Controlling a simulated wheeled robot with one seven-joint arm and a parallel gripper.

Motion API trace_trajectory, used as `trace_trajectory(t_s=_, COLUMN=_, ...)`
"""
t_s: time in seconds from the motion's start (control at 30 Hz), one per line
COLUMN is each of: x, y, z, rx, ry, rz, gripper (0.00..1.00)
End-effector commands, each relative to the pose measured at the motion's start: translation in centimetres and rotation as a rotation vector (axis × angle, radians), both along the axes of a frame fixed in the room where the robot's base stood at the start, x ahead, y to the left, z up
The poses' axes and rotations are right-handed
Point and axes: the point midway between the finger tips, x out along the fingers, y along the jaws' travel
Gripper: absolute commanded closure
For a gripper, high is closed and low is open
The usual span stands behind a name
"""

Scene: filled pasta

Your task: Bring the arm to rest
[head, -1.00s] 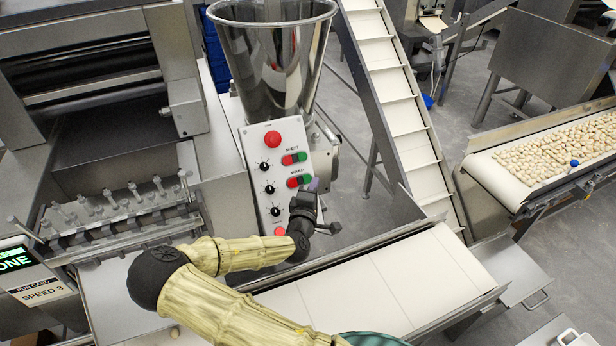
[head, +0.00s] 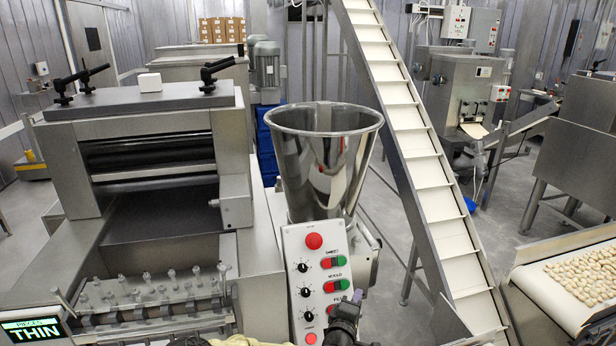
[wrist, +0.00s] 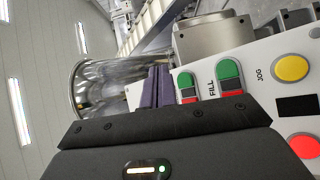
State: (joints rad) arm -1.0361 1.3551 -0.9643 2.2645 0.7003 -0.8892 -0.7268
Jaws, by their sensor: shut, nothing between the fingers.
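My gripper (head: 345,318) is at the bottom of the head view, in front of the lower part of a white control panel (head: 293,250). In the wrist view its purple fingers (wrist: 153,90) are shut together with nothing between them, beside the panel's green and red switches. Whether the fingers touch the panel I cannot tell. Most of my arm is below the edge of the head view; only a little shows at the bottom.
A steel hopper (head: 325,160) stands above the panel. A roller machine (head: 150,140) is at left with a display (head: 33,330). A slatted incline conveyor (head: 410,140) rises behind. A belt with pasta pieces (head: 590,280) is at right.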

Motion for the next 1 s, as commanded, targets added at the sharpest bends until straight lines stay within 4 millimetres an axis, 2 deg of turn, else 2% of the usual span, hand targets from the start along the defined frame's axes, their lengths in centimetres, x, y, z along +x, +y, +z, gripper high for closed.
trace_trajectory(t_s=0.13, x=-1.6, y=-2.8, z=-2.1, rx=0.181, ry=0.085, rz=-0.126, gripper=1.00)
trace_trajectory(t_s=0.27, x=-3.9, y=-4.4, z=-4.4, rx=0.394, ry=0.182, rz=-0.256, gripper=1.00)
trace_trajectory(t_s=0.4, x=-6.4, y=-4.6, z=-5.9, rx=0.612, ry=0.275, rz=-0.376, gripper=1.00)
trace_trajectory(t_s=0.53, x=-8.7, y=-3.9, z=-6.3, rx=0.802, ry=0.353, rz=-0.467, gripper=1.00)
trace_trajectory(t_s=0.77, x=-12.2, y=-1.8, z=-4.4, rx=1.087, ry=0.473, rz=-0.576, gripper=1.00)
trace_trajectory(t_s=1.0, x=-15.7, y=0.1, z=0.0, rx=1.296, ry=0.573, rz=-0.633, gripper=1.00)
